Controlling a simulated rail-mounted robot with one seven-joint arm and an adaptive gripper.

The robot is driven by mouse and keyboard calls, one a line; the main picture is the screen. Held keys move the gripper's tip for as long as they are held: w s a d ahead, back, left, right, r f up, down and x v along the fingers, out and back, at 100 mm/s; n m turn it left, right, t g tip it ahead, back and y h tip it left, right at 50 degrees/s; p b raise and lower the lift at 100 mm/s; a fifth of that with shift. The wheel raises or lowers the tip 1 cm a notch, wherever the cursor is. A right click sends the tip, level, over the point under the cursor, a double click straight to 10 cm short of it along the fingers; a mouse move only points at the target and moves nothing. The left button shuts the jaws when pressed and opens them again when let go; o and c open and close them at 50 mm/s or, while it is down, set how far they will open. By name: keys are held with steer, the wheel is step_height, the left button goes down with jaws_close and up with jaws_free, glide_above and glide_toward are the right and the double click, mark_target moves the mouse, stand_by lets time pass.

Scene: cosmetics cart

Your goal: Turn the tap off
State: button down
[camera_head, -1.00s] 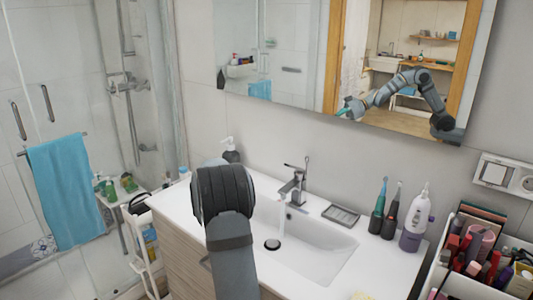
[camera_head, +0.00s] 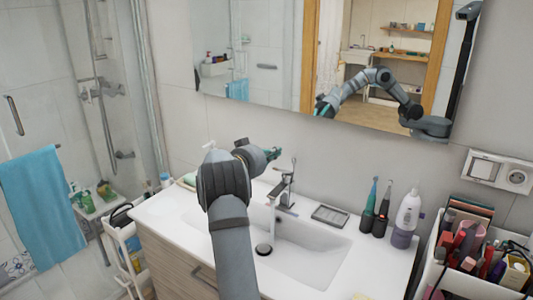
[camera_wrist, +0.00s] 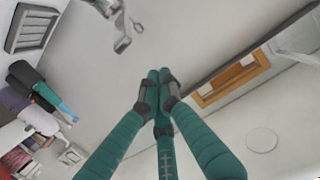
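The chrome tap (camera_head: 285,192) stands at the back of the white sink (camera_head: 318,250), its thin lever sticking up. A pale stream of water (camera_head: 271,218) runs from the spout down towards the drain. My gripper (camera_head: 272,153) is just left of the lever's upper end and looks apart from it. In the wrist view, the green fingers of my gripper (camera_wrist: 157,77) come together at their tips with nothing between them. The tap also shows there (camera_wrist: 122,30), at the top, beyond the fingertips and left of them.
A dark soap dish (camera_head: 330,215), two electric toothbrushes (camera_head: 375,210) and a white and purple bottle (camera_head: 406,215) stand right of the tap. An organiser of cosmetics (camera_head: 470,255) is at far right. The mirror (camera_head: 255,70) hangs behind. The basin is clear.

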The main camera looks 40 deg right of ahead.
mark_target(282, 170)
steer(key=shift+x, duration=0.95)
steer(key=f, duration=0.1)
steer(key=a+f, duration=0.1)
steer(key=shift+a+f, duration=0.2)
steer(key=shift+f, duration=0.2)
steer(key=shift+s+a+f, duration=0.15)
steer(key=shift+f, duration=0.25)
